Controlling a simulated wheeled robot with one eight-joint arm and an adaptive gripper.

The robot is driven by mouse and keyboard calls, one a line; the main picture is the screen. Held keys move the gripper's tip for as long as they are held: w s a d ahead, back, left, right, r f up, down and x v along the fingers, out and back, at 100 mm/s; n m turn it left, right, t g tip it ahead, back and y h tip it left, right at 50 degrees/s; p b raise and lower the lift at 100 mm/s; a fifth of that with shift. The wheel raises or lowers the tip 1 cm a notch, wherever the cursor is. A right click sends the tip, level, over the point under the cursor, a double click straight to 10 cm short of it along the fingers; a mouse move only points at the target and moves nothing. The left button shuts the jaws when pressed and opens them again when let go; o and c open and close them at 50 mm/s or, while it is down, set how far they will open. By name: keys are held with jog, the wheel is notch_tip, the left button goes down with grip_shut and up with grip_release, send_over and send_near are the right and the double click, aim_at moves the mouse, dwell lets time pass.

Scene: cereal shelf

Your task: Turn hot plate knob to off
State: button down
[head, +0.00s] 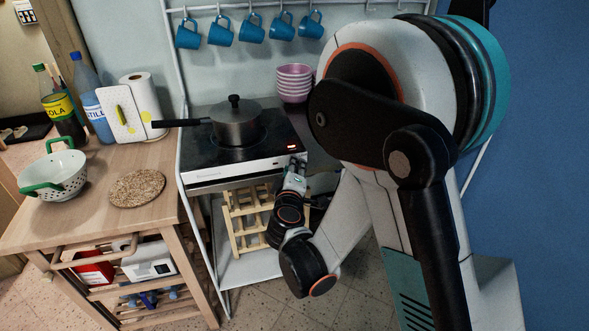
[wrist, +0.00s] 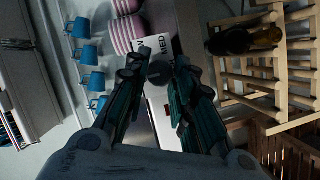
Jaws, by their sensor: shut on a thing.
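The hot plate (head: 205,168) is a black-topped unit with a white front panel, standing on the rack in the head view. A small red light glows near the front right of its top. My gripper (head: 296,163) is at the right end of that front panel. In the wrist view my gripper (wrist: 161,74) has its two dark fingers on either side of a dark round knob (wrist: 160,72), with the fingertips closed on it. The fingers hide part of the knob, and I cannot read its setting. In the head view the knob is hidden by my gripper.
A lidded pot (head: 237,124) sits on the hot plate, its handle pointing left. Pink striped bowls (head: 294,84) are stacked behind right. Blue mugs (head: 221,32) hang above. A wooden bottle rack (head: 246,213) stands below. A wooden cart (head: 100,212) is at left.

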dwell(0.3)
jog(key=c, duration=1.3)
grip_release()
jog(key=shift+c, duration=0.2)
notch_tip(320, 180, up, 10)
